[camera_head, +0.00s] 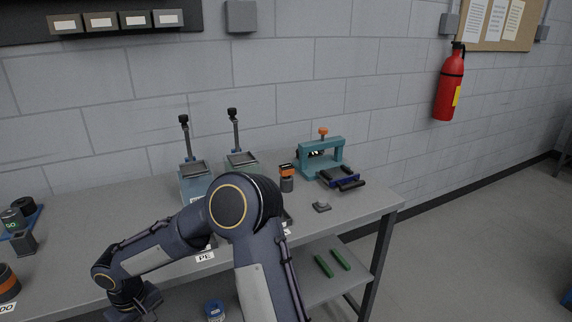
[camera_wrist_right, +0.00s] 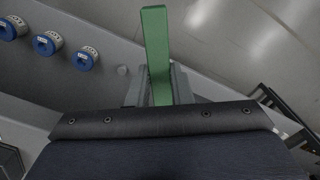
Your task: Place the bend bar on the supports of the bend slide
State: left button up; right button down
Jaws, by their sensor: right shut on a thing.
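A green bar (camera_wrist_right: 157,55), which I take as the bend bar, is in my right gripper (camera_wrist_right: 158,88). In the right wrist view its upper part stands out beyond the fingers; its lower end is hidden. In the head view my right forearm reaches down to the left, and I cannot make out the fingers or the held bar. The bend slide, blue with dark supports (camera_head: 343,179), sits at the front of the teal press frame (camera_head: 306,157) with an orange knob, far right of the wrist. No bar lies on its supports. My left gripper is not in view.
Two green bars (camera_head: 323,266) lie on the lower shelf. Two grey stands (camera_head: 241,158) are behind my elbow. The bench's right corner is clear. Blue-rimmed spools (camera_wrist_right: 46,43) show in the wrist view.

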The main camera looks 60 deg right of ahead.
aim_at(337, 170)
jog(key=k+l+z, duration=0.15)
jog(key=l+z, duration=0.15)
jog(key=l, duration=0.15)
jog(key=k+l+z, duration=0.15)
jog(key=l+z, duration=0.15)
jog(key=l, duration=0.2)
jog(key=l+z, duration=0.3)
jog(key=l, duration=0.2)
jog(key=k, duration=0.05)
